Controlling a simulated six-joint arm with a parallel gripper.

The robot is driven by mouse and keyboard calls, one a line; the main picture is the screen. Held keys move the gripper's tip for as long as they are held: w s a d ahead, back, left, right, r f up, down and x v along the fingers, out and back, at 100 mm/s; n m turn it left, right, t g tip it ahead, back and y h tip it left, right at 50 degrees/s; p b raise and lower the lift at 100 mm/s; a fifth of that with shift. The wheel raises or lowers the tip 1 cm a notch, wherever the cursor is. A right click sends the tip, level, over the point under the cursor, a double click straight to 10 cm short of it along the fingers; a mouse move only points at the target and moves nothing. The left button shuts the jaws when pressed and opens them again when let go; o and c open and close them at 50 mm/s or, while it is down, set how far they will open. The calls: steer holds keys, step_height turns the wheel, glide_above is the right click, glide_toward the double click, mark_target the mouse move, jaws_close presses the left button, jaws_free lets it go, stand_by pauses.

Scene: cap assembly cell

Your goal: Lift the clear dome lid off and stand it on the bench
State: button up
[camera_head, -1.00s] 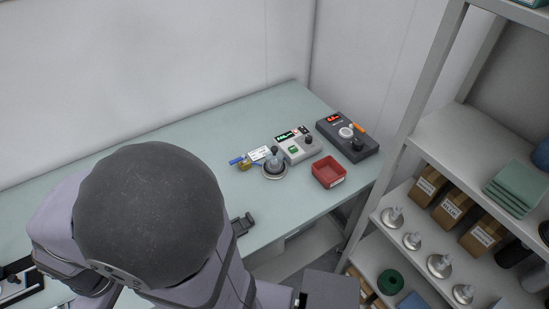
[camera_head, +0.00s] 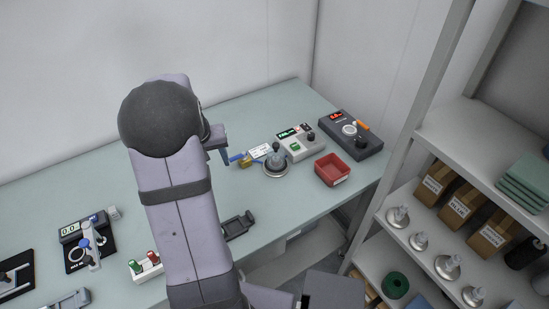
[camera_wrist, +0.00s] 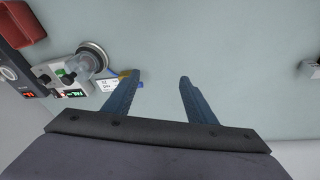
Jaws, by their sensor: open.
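The clear dome lid (camera_head: 276,159) sits on a round metal-rimmed base (camera_head: 275,174) on the bench, with a dark knob on top. In the wrist view the dome (camera_wrist: 78,68) is at upper left, beyond my left finger. My gripper (camera_wrist: 156,80) is open and empty, its two blue fingers apart over bare bench. In the head view my gripper (camera_head: 226,157) shows partly at the left of the dome, apart from it; my arm hides the rest. What lies under the dome is hard to make out.
A yellow and blue item (camera_head: 244,160) and a white label card (camera_head: 261,151) lie beside the dome. A grey box with a green display (camera_head: 300,144), a red bin (camera_head: 332,170) and a dark control box (camera_head: 349,135) stand to its right. The bench behind is clear.

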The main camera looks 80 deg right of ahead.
mark_target(277, 151)
steer(key=s+d+f+m, duration=0.1)
steer(key=s+d+m, duration=0.1)
steer(key=s+d, duration=0.2)
steer(key=s+d+m+h+b, duration=0.1)
steer(key=s+d+m, duration=0.1)
steer(key=s+d, duration=0.2)
steer(key=s+d+f+m+g+b, duration=0.1)
steer(key=s+d+m, duration=0.1)
steer(key=s+d, duration=0.3)
steer(key=shift+s+d+f, duration=0.1)
steer(key=shift+s+f, duration=0.05)
steer(key=shift+s, duration=0.4)
steer(key=shift+s+f, duration=0.15)
steer(key=shift+s, duration=0.35)
steer(key=shift+d+r+m, duration=0.1)
steer(key=shift+d+m, duration=0.3)
steer(key=shift+h, duration=0.3)
steer(key=shift+p+x, duration=1.8)
steer(key=shift+x, duration=1.8)
steer(key=c, duration=0.8)
steer(key=shift+r, duration=0.1)
